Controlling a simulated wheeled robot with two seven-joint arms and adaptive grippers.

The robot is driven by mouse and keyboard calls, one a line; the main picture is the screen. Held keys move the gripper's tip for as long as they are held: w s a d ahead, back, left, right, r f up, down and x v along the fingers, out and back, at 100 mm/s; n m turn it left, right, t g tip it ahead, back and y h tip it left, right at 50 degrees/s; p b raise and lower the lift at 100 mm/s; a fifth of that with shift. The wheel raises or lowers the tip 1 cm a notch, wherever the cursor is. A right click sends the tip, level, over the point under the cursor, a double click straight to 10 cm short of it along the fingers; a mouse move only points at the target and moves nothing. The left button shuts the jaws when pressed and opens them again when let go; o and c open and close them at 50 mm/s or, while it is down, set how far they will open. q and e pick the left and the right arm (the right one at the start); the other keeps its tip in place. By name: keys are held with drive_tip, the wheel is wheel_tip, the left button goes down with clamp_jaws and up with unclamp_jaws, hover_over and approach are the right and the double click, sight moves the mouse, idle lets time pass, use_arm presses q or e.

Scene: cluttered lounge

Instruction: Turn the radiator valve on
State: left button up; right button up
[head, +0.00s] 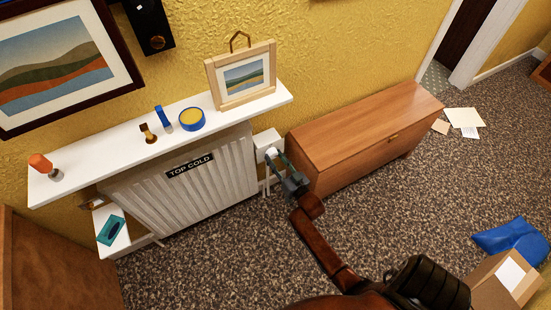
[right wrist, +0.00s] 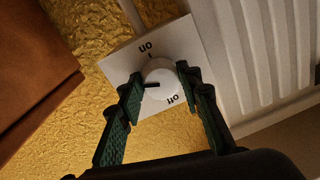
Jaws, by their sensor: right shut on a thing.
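The radiator valve is a round white knob (right wrist: 161,76) on a square white plate (right wrist: 196,48) marked "on" and "off". It shows in the right wrist view, and the plate also shows in the head view (head: 266,139), on the wall right of the radiator (head: 130,199). The knob's dark pointer line points left in the right wrist view, at neither word. My right gripper (right wrist: 160,84) is shut on the knob, one green finger on each side. In the head view my right gripper (head: 280,163) reaches the plate from the front right. My left gripper is not in view.
A wooden chest (head: 350,140) stands close right of the valve. Papers (head: 464,117) lie on the floor at the right. The carpet in front is mostly clear.

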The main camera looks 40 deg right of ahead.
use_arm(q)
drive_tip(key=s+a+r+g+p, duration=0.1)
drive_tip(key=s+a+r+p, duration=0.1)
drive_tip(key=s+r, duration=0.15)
use_arm(e)
drive_tip(key=shift+r+m, duration=0.2)
drive_tip(key=shift+m, duration=0.9)
drive_tip(key=m+p, duration=0.2)
drive_tip(key=m, duration=0.5)
drive_tip(key=shift+a+f, duration=0.1)
drive_tip(key=shift+m+p, duration=0.4)
drive_tip(key=shift+m, duration=0.4)
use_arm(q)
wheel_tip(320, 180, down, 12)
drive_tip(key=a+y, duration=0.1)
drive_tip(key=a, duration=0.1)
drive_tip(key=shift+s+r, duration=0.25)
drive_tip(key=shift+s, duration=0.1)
use_arm(e)
drive_tip(key=shift+a+m+h, duration=0.1)
drive_tip(key=shift+m+h, duration=0.2)
drive_tip(key=shift+m, duration=1.2)
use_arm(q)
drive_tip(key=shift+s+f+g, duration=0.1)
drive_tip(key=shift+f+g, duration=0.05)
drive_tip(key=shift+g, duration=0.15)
